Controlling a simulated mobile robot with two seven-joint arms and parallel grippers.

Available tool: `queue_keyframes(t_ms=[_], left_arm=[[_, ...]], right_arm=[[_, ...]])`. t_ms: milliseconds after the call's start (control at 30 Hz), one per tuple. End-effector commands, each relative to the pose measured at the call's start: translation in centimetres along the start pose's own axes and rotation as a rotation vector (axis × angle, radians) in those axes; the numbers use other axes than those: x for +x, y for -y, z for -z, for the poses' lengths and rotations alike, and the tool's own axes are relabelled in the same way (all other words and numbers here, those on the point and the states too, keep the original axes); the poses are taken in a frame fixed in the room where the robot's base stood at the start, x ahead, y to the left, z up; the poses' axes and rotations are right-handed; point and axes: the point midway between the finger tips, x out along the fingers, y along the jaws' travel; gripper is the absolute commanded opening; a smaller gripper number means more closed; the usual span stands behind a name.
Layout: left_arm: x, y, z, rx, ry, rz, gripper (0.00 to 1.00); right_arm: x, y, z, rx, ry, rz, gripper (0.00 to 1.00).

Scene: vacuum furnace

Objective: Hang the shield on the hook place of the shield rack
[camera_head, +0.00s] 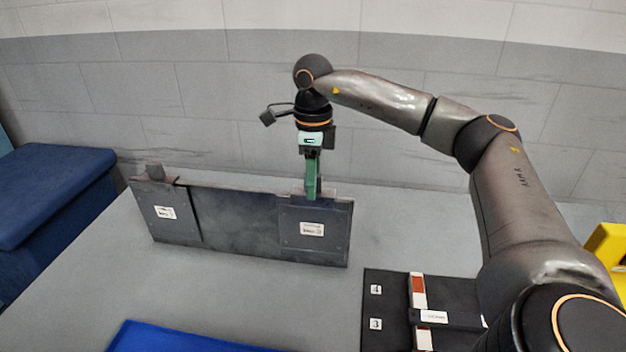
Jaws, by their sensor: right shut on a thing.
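The shield rack (238,222) is a long dark upright panel standing on the grey table, with a white-labelled plate at each end. My right gripper (312,194) points straight down at the top of its right end. Narrow green parts below the gripper body reach the upper edge of the right labelled plate (296,242). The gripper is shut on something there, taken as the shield. I cannot tell clearly where the shield ends and the rack begins, or whether it rests on a hook. My left gripper is not in view.
A black board (374,342) with labels 4 and 3 and red-white strips lies at the lower right, near my right arm. A blue mat (170,340) lies at the front. A blue padded block (50,190) is left; something yellow (608,243) is right. A wall stands behind.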

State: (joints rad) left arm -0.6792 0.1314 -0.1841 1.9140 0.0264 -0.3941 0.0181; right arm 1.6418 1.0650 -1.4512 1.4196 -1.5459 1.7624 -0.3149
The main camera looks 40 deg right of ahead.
Motion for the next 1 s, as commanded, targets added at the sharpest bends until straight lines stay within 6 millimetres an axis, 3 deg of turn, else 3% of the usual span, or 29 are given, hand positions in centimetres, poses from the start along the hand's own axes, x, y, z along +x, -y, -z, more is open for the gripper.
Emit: queue_keyframes(t_ms=[33,333,667,767,1000], left_arm=[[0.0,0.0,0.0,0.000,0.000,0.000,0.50],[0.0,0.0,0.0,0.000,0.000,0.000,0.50],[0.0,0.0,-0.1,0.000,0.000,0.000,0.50],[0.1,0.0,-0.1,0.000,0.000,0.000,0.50],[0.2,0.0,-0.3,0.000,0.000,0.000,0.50]], right_arm=[[-0.1,0.0,0.0,0.000,0.002,0.001,0.42],[0.0,0.0,0.0,0.000,0.000,0.000,0.74],[-0.4,0.0,0.0,0.000,-0.001,0.000,0.74],[-1.7,0.0,-0.1,-0.001,0.001,0.001,0.74],[-7.0,0.0,-0.1,0.000,0.005,0.002,0.74]])
